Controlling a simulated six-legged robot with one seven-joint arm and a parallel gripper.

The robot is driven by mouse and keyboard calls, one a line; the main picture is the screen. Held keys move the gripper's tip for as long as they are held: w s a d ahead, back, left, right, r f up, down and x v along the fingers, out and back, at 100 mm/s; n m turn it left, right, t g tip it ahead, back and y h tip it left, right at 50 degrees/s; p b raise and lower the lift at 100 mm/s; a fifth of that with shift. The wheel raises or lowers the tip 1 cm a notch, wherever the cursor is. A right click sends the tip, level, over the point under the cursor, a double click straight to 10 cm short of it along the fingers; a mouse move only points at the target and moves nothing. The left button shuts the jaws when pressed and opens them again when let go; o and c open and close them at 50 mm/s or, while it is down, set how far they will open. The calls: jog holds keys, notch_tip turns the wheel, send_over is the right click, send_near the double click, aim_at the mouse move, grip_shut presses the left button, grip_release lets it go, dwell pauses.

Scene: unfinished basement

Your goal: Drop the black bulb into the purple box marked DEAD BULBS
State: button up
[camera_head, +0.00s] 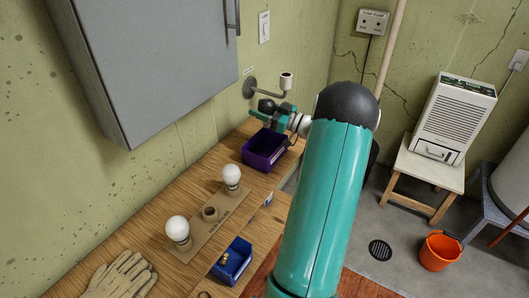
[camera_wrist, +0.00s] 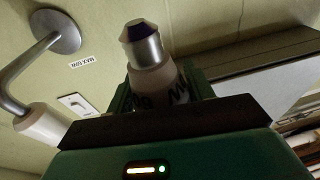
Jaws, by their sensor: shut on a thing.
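My gripper (camera_head: 268,113) is shut on the black bulb (camera_head: 266,104), near the wall at the far end of the workbench. In the wrist view the bulb (camera_wrist: 146,50) sits between the jaws, its metal screw base pointing away from the camera; part of its body is hidden by my gripper (camera_wrist: 158,98). The purple box (camera_head: 250,157) stands open on the bench just below my gripper in the picture. No lettering on it can be read. The exact height of the bulb over the box cannot be told.
A wall lamp arm (camera_head: 268,90) with an empty-looking socket juts out beside my gripper. A wooden holder (camera_head: 207,228) carries two white bulbs. A blue bin (camera_head: 234,266) and gloves (camera_head: 119,277) lie nearer. A grey cabinet (camera_head: 150,60) hangs above the bench.

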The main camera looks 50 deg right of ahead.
jog(key=shift+d+f, duration=0.1)
jog(key=shift+f, duration=2.7)
jog(key=o, duration=1.1)
jog(key=shift+c, duration=0.2)
jog(key=v, duration=1.3)
jog(key=shift+s, duration=0.4)
